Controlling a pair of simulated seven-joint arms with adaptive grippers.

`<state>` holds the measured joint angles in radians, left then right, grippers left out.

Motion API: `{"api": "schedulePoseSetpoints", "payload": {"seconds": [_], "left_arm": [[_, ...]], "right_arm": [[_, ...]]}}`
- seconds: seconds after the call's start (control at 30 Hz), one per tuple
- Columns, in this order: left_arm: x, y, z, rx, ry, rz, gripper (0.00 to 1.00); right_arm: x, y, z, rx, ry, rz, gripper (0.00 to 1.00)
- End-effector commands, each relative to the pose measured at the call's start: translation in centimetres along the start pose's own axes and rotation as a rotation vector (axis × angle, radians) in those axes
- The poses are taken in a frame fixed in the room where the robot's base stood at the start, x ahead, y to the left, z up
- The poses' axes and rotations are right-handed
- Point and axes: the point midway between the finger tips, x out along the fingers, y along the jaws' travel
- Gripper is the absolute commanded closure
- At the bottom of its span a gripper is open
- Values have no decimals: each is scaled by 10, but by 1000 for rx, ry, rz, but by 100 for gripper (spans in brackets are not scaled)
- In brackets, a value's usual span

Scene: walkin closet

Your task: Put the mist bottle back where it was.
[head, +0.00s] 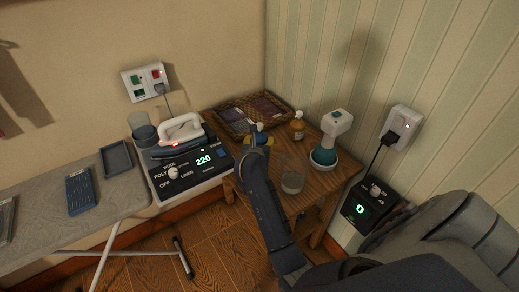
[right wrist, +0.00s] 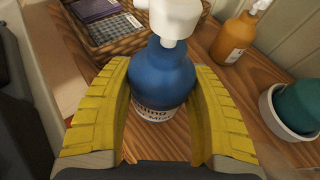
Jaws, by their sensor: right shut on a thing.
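The mist bottle (right wrist: 162,76) is blue with a white spray head and a printed label low on its body. In the right wrist view it is upright between the yellow fingers of my right gripper (right wrist: 163,90), which is shut on it. In the head view, a little of the blue mist bottle (head: 261,128) shows past my right gripper (head: 257,142), over the small wooden table (head: 270,186). I cannot tell whether its base touches the tabletop. My left gripper is not in view.
An iron (head: 181,136) rests on a control station (head: 190,172) left of the table.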

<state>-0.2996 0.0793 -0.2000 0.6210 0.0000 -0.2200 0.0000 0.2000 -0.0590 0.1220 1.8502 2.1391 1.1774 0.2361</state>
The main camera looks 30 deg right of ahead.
Motion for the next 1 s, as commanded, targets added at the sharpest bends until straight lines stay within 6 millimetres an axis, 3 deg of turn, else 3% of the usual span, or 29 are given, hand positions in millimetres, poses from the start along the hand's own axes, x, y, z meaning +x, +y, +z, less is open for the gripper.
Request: {"api": "schedulePoseSetpoints", "payload": {"seconds": [0.23, 0.73, 0.77, 0.93, 1.0], "left_arm": [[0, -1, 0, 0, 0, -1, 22], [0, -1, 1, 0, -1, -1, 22], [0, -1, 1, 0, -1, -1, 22], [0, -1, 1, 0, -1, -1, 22], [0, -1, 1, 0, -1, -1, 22]], "right_arm": [[11, 0, -27, -2, 1, 0, 87], [13, 0, -33, -1, 0, 0, 87], [14, 0, -34, -1, 1, 0, 42], [14, 0, -34, -1, 1, 0, 23], [14, 0, -34, -1, 1, 0, 21]]}}
